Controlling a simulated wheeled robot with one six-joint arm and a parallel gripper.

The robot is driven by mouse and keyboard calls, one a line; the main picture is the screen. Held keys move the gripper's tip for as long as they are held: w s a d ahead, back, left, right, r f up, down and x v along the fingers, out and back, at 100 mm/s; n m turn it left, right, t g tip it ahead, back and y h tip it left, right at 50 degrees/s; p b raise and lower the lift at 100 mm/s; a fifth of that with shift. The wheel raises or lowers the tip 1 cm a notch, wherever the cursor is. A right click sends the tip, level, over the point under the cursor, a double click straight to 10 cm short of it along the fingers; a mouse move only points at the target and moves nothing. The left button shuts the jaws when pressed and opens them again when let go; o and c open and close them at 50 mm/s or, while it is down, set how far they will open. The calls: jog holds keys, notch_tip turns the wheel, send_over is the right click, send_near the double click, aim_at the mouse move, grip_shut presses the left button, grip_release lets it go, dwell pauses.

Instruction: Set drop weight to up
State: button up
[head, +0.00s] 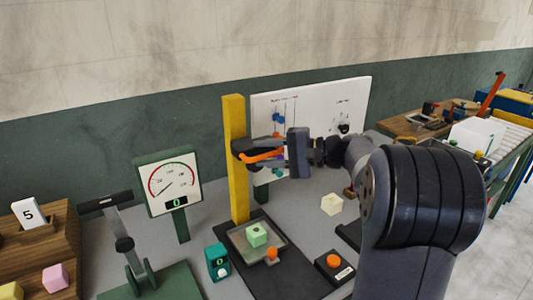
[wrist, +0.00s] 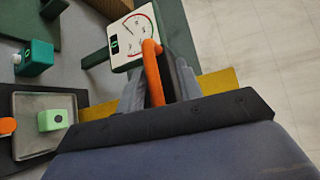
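A yellow post (head: 236,185) stands at the back of a dark base plate. An orange handle (head: 262,155), which I take to be the drop weight's, is high beside the post, well above the plate. The weight's body is mostly hidden by my gripper (head: 255,152). In the wrist view the orange handle (wrist: 152,75) lies between my gripper's grey fingers (wrist: 158,88), which appear closed against it. Below, a green foam cube (head: 257,236) sits in a grey tray (head: 236,241) at the foot of the post.
A dial gauge (head: 170,182) stands left of the post. A teal box (head: 217,262) and an orange button (head: 333,262) flank the base plate. A white board (head: 312,108) stands behind my gripper. A pale cube (head: 331,204) lies to the right. A lever press (head: 126,245) stands left.

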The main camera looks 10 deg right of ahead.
jog(key=b+v, duration=0.2)
jog(key=v, duration=0.9)
jog(key=shift+a, duration=0.15)
jog(key=p+x, duration=0.2)
jog(key=x, duration=0.8)
jog(key=shift+w+a, duration=0.1)
jog(key=shift+a, duration=0.05)
jog(key=shift+w+a+f, duration=0.1)
jog(key=shift+a+f, duration=0.15)
jog(key=shift+f, duration=0.05)
jog(key=shift+d+f+b, duration=0.1)
jog(key=shift+f+b, duration=0.25)
jog(key=shift+f, duration=0.2)
jog(key=shift+f, duration=0.15)
